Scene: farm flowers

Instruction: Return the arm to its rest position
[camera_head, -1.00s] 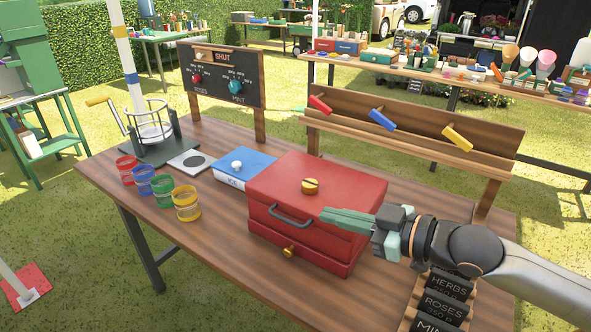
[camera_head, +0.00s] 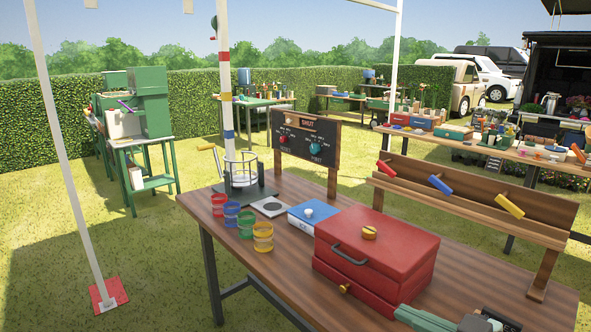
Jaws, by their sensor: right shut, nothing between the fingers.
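My right gripper (camera_head: 408,315) shows at the bottom edge, low and right of centre. Its pale green fingers are shut with nothing between them. They appear just in front of the lower right corner of the red box (camera_head: 372,243) and overlap it slightly in the picture. I cannot tell whether they touch it. The rest of my right arm is cut off by the frame. The red box stands with its lid down, a knob (camera_head: 369,232) on top and a dark handle in front. My left gripper is not in view.
The wooden table (camera_head: 262,288) bears several coloured cups (camera_head: 263,238), a blue scale-like box (camera_head: 313,217) and a wire basket (camera_head: 240,172). A rack (camera_head: 470,205) with red, blue and yellow pegs stands at the right. A white pole on a red base (camera_head: 108,296) stands on grass at left.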

